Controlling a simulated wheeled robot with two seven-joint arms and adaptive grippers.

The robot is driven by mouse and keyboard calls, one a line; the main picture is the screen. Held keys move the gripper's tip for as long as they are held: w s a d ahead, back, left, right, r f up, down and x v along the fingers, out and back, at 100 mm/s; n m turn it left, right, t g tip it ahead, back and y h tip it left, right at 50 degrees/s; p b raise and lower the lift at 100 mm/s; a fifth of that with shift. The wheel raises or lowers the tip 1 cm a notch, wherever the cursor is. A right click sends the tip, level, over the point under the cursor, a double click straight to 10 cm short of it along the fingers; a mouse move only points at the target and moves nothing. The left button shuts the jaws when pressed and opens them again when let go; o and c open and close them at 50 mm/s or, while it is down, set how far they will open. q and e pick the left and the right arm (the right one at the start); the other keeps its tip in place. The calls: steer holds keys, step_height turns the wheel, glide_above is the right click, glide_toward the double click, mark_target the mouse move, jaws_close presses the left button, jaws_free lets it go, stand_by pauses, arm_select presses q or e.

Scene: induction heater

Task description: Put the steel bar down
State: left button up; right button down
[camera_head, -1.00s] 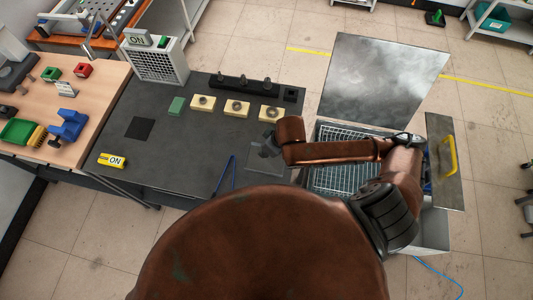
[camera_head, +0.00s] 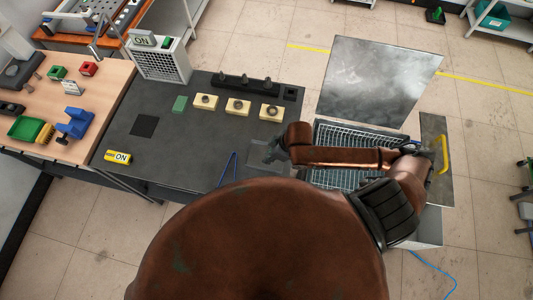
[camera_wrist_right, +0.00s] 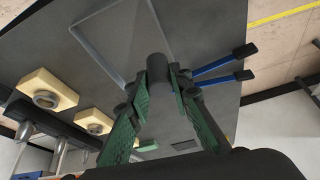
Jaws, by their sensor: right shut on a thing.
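My right gripper (camera_head: 270,152) is over the right front part of the dark table (camera_head: 190,145). In the right wrist view, its two green-padded fingers (camera_wrist_right: 157,88) are closed around a dark grey round bar, the steel bar (camera_wrist_right: 158,66), whose end shows between the fingertips. In the head view the bar is too small and covered to make out. Below the gripper is a thin-edged grey square (camera_head: 262,163) on the table; I cannot tell whether the bar touches it. My left gripper is not in view.
Three cream blocks with metal rings (camera_head: 238,106) stand behind the gripper, before a black holder (camera_head: 245,84). Blue-handled tongs (camera_head: 228,168) lie close to the gripper's left. A wire basket (camera_head: 345,134) is at the right. The table's left middle holds a black square (camera_head: 144,125) and is mostly clear.

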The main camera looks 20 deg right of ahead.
steer(key=w+f, duration=0.2)
steer(key=f, duration=0.1)
steer(key=w+d+f, duration=0.1)
steer(key=w+f, duration=0.2)
steer(key=shift+w+d, duration=0.1)
steer(key=shift+d, duration=0.1)
steer(key=shift+f+p, duration=0.3)
steer(key=shift+f, duration=1.3)
steer(key=c, duration=1.7)
jaws_free()
steer(key=shift+f, duration=0.1)
steer(key=shift+c, duration=0.2)
steer(key=v, duration=1.2)
steer(key=shift+a, duration=0.1)
